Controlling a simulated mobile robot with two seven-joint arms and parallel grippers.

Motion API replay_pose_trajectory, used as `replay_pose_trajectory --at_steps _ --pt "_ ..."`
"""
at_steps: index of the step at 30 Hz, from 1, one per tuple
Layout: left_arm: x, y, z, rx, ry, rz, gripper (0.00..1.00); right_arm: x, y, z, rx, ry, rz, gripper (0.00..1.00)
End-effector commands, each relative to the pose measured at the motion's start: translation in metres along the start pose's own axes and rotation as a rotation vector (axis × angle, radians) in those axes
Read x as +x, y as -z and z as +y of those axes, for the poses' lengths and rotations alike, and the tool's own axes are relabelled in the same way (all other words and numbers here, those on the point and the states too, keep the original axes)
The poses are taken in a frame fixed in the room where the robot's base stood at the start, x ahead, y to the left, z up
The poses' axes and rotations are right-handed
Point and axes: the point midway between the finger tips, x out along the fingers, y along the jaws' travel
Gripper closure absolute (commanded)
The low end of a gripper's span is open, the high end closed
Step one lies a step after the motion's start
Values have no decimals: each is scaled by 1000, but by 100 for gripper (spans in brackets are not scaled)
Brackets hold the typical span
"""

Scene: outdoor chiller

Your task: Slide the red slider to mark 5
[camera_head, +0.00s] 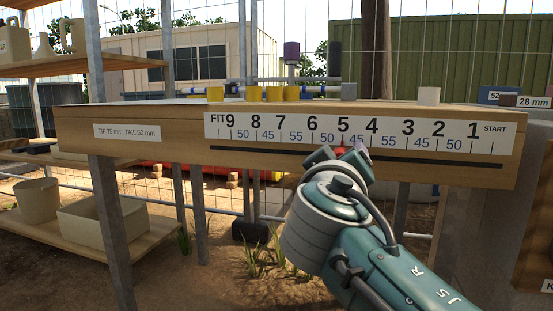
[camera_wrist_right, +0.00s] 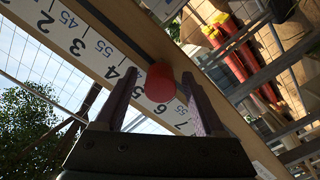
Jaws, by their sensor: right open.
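The red slider (camera_wrist_right: 159,83) is a rounded red knob on the dark slot of the wooden scale beam (camera_head: 80,120). In the head view only a small red part of it (camera_head: 341,149) shows, below the printed mark 5 (camera_head: 343,125). In the right wrist view it stands between the two fingers of my right gripper (camera_wrist_right: 160,95), which are spread apart with visible gaps beside it. In the head view the right gripper (camera_head: 341,153) is in front of the slot and hides most of the slider. My left gripper is not in view.
The white number strip (camera_head: 480,136) runs from START at right to FIT at left. The dark slot (camera_head: 440,164) lies below it. A metal post (camera_head: 105,200) stands at left.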

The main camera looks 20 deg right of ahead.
Motion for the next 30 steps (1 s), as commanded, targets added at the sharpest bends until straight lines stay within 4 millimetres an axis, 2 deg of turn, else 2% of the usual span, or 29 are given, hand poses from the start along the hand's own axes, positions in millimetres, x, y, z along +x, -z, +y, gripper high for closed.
replay_pose_trajectory --at_steps 4,12,16,21,30 --pt "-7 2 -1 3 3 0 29 -16 2 0 0 3 0 29" --pt "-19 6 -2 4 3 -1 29 -71 1 0 0 4 -2 29" --pt "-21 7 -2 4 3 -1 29 -89 1 0 -1 3 0 29" --pt "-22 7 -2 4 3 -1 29 -98 0 0 1 1 -1 29" --pt "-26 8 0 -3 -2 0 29 -98 2 3 2 1 -6 29"
